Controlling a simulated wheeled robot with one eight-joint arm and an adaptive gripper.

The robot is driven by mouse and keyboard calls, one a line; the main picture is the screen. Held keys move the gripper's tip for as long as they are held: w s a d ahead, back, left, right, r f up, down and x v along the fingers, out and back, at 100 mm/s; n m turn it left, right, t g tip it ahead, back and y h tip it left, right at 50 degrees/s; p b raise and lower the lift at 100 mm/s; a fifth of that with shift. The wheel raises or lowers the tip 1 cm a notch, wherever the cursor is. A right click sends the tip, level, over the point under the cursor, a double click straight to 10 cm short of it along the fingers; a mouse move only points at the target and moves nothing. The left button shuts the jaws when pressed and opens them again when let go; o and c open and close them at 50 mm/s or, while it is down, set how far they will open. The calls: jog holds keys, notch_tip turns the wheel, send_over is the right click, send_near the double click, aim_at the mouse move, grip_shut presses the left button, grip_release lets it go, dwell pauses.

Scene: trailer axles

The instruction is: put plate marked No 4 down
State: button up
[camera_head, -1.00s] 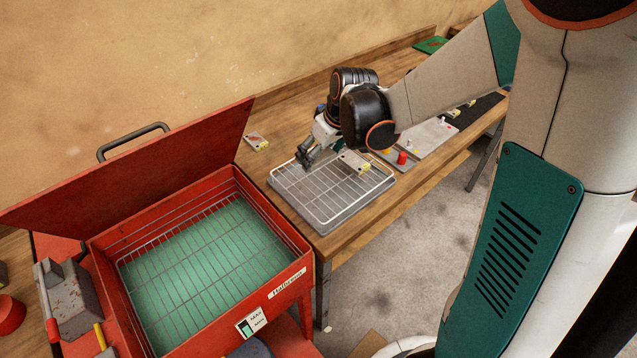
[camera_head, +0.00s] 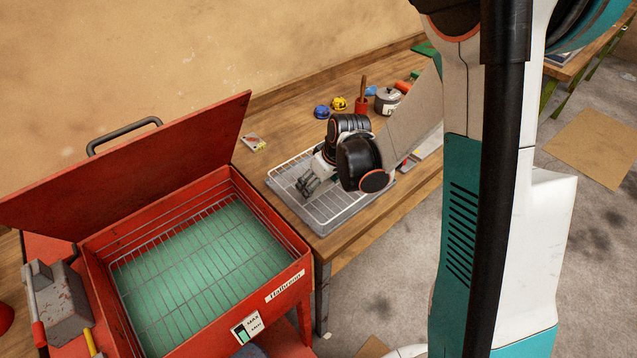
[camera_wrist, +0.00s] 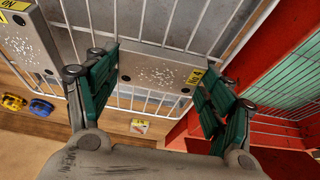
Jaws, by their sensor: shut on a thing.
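My gripper (camera_head: 308,184) is above the left part of a wire rack (camera_head: 328,222), which sits on a grey tray on the bench. In the wrist view my gripper (camera_wrist: 157,66) is shut on a grey metal plate (camera_wrist: 150,76) with a speckled patch. The plate's yellow label (camera_wrist: 197,77) is at its right end; its number is not legible. The plate is over the wire rack (camera_wrist: 100,18); I cannot tell whether it touches the wires. A second grey plate (camera_wrist: 24,42) with a yellow label is at the left. In the head view I cannot make out the held plate.
A red cabinet (camera_head: 290,262) with raised lid (camera_head: 130,165) and wire shelf stands left of the bench. A small labelled plate (camera_head: 252,142) lies on the bench behind the rack. Blue and yellow items (camera_head: 340,103), a red cup (camera_head: 361,106) and a pot (camera_head: 387,100) stand farther back.

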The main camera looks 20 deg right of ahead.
jog(key=o, duration=1.6)
jog(key=shift+f, duration=0.1)
jog(key=p+v, duration=0.3)
jog(key=v, duration=0.9)
jog(key=shift+s+a+r+m+t+h, duration=0.3)
jog(key=shift+s+r+m+t, duration=0.35)
jog(key=shift+s+r, duration=1.95)
jog(key=shift+s+a+r+m+t+h, duration=0.35)
jog(key=shift+s+r+m, duration=0.95)
jog(key=shift+s, duration=2.25)
jog(key=shift+s+a+r+m+t+h, duration=0.25)
jog(key=shift+s+r+t, duration=0.35)
jog(key=shift+s+r, duration=2.15)
jog(key=shift+s+f, duration=0.3)
jog(key=shift+f, duration=0.05)
